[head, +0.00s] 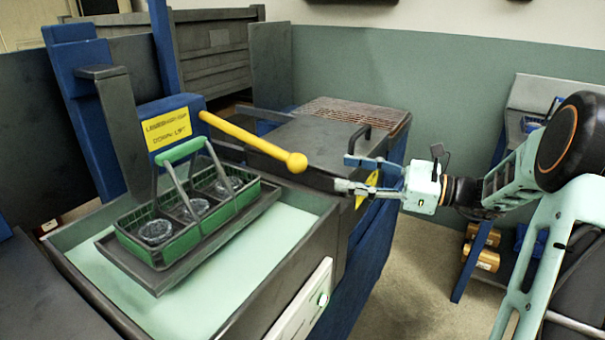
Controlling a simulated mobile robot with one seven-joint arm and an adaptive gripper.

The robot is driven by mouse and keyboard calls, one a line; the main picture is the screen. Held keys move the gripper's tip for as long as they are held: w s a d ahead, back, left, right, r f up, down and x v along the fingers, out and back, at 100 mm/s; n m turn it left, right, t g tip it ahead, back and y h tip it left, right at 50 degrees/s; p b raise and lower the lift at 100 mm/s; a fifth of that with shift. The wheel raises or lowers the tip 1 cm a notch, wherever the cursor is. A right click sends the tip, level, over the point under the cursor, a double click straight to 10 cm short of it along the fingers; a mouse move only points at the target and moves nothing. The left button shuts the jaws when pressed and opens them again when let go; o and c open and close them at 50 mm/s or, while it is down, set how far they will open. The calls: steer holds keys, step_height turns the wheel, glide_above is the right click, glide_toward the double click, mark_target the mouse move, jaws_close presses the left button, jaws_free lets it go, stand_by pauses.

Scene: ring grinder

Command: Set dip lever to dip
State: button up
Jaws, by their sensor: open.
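The dip lever (252,142) is a yellow bar with a round knob at its right end. It comes out beside a blue post with a yellow label (167,129) and slopes down to the right. My gripper (342,173) is open and empty, to the right of the knob and apart from it, fingers pointing left. A green basket (190,236) with a pale green handle stands on a dark platform (117,247), with several round clear pieces inside. The platform is over a tank (230,310) of pale green liquid. The label's small print is hard to read.
A dark cover with a black handle (358,138) and a brown grate (355,108) lie behind my gripper. A grey-blue stand (470,262) with gold cylinders is at the right. Open floor (415,270) lies between it and the machine.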

mark_target(305, 166)
steer(key=b+x, duration=0.2)
steer(key=x, duration=0.8)
steer(key=shift+a+r+b, duration=0.1)
steer(key=shift+a+b, duration=0.2)
steer(key=shift+a, duration=0.05)
jaws_close()
